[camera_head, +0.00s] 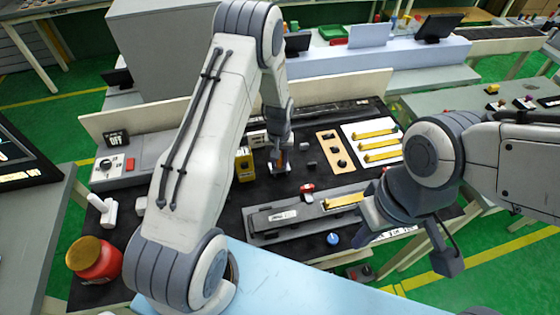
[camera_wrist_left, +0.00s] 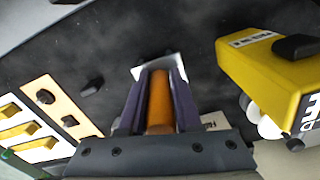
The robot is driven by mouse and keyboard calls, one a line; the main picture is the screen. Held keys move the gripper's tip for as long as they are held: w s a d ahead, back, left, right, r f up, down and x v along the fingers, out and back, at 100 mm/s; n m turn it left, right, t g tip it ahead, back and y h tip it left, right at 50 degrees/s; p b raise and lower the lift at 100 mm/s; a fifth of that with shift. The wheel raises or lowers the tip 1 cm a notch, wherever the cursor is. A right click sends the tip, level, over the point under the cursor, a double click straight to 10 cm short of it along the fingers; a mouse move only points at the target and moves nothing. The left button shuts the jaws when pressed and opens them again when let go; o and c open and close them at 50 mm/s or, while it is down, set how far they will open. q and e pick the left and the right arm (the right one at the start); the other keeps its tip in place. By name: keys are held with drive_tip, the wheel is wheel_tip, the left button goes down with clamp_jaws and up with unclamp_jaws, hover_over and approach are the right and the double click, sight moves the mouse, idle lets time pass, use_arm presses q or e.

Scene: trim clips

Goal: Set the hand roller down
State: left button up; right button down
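The hand roller shows as an orange cylinder (camera_wrist_left: 160,103) between the two dark fingers of my left gripper (camera_wrist_left: 155,85) in the left wrist view. The fingers lie close along both its sides, and it appears gripped. A white piece (camera_wrist_left: 170,62) shows just past the fingertips; I cannot tell whether it belongs to the roller. In the head view, my left gripper (camera_head: 279,160) points down over the back middle of the black mat, with a bit of orange at its tip. Whether the roller touches the mat is unclear. My right gripper (camera_head: 408,240) is open and empty at the table's right front.
A yellow boxy device (camera_head: 244,165) stands just left of my left gripper. A tan panel with black knobs (camera_head: 333,150) and a white board with yellow strips (camera_head: 362,131) lie to the right. A grey fixture (camera_head: 275,217) lies in front. Black mat (camera_head: 225,222) is bare between them.

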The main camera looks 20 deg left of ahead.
use_arm(q)
drive_tip(key=o, duration=0.3)
drive_tip(key=shift+s+f, duration=0.15)
drive_tip(key=shift+f, duration=0.05)
drive_tip(key=shift+r, duration=0.1)
